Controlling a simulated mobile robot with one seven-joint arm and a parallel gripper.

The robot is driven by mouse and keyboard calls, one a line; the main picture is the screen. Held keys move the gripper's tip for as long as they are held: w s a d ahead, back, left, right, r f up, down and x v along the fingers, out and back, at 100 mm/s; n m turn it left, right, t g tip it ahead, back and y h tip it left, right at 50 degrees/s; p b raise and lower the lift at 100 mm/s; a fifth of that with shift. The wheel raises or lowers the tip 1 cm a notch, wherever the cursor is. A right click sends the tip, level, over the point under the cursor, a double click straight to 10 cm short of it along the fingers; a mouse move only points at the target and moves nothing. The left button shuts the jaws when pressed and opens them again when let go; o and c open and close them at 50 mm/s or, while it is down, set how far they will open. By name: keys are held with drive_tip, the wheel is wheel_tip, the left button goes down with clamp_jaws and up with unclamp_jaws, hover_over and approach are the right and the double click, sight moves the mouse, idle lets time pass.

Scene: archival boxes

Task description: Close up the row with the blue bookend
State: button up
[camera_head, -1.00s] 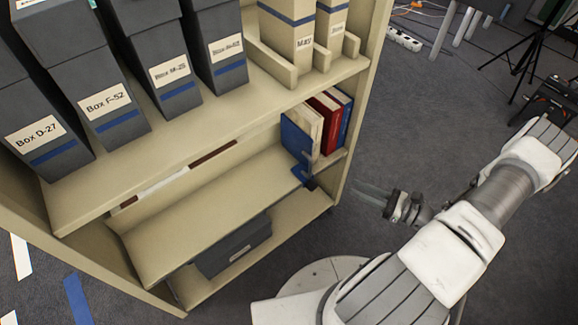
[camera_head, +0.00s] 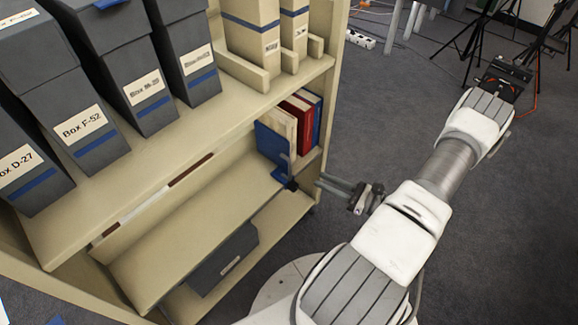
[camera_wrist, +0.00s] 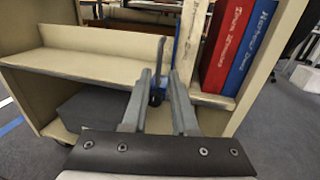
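The blue bookend (camera_head: 271,149) stands upright on the middle shelf, at the left end of a short row: a cream volume (camera_head: 285,122), a red one (camera_head: 299,112) and a blue one (camera_head: 313,105). In the wrist view the bookend (camera_wrist: 161,52) shows nearly edge-on, with a dark part low down. The red book (camera_wrist: 228,42) and blue book (camera_wrist: 251,42) show to its right. My gripper (camera_head: 319,182) is in front of the shelf, apart from the bookend. Its two fingers are open (camera_wrist: 160,76), with the bookend seen between them and nothing visibly held.
The shelf left of the bookend (camera_head: 205,222) is bare. Grey boxes (camera_head: 84,130) and cream files (camera_head: 252,35) fill the shelf above. A dark box (camera_head: 225,260) sits on the shelf below. The shelf unit's right upright (camera_head: 337,60) stands beside the books.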

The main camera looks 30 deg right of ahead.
drive_tip(key=b, duration=0.2)
hover_over(291, 179)
drive_tip(key=shift+w, duration=0.35)
drive_tip(key=shift+c, duration=0.4)
clamp_jaws()
drive_tip(key=shift+d, duration=0.1)
idle(0.7)
